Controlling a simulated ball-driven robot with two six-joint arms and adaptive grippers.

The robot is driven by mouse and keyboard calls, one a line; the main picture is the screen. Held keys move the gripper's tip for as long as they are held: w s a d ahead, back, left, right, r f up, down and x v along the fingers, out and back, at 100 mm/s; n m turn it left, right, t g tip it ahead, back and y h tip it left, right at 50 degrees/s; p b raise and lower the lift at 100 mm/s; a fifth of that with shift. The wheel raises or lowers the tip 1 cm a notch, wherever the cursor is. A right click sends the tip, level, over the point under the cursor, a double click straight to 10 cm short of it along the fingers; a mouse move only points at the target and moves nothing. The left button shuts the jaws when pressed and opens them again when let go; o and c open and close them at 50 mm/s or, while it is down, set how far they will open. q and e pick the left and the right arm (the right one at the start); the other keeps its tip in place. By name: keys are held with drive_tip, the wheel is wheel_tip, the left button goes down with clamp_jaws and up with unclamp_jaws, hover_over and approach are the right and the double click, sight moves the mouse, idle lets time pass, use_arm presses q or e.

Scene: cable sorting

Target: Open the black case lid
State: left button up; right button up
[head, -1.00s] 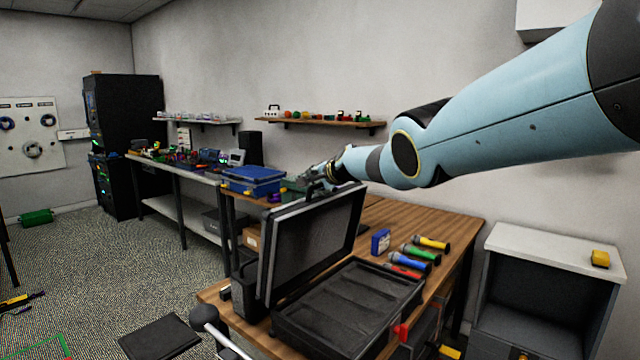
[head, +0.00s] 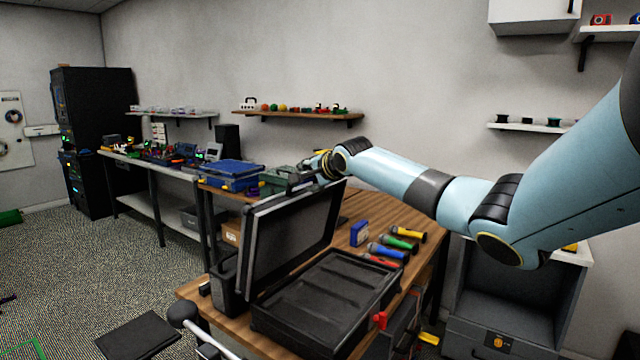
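The black case (head: 262,326) sits on the wooden table with its lid (head: 290,236) raised, standing steeply and leaning a little back. The open base shows an empty-looking dark, ribbed interior. My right arm reaches in from the right, and its gripper (head: 312,168) is at the top edge of the lid, near the handle. The gripper is small, dark and partly hidden, so I cannot tell whether its fingers are open or touch the lid. My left gripper is not in view.
Blue, green, yellow and red microphone-like items (head: 398,243) and a small blue box (head: 359,234) lie right of the case. A blue case (head: 230,172) and a green case (head: 282,180) stand behind the lid. A grey cabinet (head: 510,300) stands at the right.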

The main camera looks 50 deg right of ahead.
drive_tip(key=s, duration=0.1)
drive_tip(key=s+a, duration=0.1)
drive_tip(key=s, duration=0.1)
drive_tip(key=s+a, duration=0.1)
drive_tip(key=s, duration=0.1)
drive_tip(key=shift+s, duration=0.2)
drive_tip(key=shift+f, duration=0.1)
idle(0.4)
